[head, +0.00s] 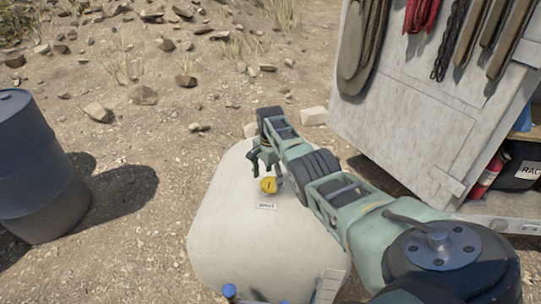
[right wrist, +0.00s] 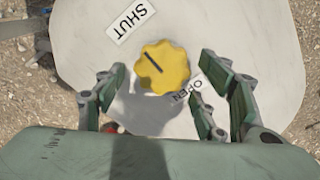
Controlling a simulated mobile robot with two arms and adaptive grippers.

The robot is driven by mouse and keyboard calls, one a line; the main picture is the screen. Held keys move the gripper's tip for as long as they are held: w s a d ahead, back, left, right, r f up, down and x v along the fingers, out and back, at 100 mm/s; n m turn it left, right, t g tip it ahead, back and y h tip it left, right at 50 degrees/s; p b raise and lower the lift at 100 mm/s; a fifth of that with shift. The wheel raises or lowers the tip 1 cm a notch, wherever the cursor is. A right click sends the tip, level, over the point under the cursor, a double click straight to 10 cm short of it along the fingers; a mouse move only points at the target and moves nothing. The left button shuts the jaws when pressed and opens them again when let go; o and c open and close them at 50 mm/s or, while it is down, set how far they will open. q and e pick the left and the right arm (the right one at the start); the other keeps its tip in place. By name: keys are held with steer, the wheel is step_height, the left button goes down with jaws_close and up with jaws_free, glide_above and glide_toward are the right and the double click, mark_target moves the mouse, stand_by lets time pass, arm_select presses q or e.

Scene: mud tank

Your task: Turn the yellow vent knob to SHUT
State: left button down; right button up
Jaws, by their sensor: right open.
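The yellow vent knob (head: 268,185) sits on the rounded top of the pale tank (head: 225,225). In the right wrist view the knob (right wrist: 170,72) has a scalloped rim and a dark mark on its upper left, slanting towards the SHUT label (right wrist: 130,22). The OPEN label (right wrist: 187,92) lies at the knob's lower right, partly hidden by a finger. My right gripper (head: 262,170) is open above the tank beside the knob; in its own view its fingers (right wrist: 160,90) stand apart on either side, not touching it. My left gripper is not in view.
A dark blue barrel (head: 35,165) stands on the left. A pale panel (head: 425,110) with hanging straps and a red rope is at upper right. A red extinguisher (head: 487,175) is at the right edge. A blue cap (head: 229,291) shows at the tank's lower edge. Stony ground lies behind.

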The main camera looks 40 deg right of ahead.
mark_target(270, 183)
step_height(270, 183, up, 10)
stand_by(0.3)
steer(key=shift+f, duration=0.15)
stand_by(0.3)
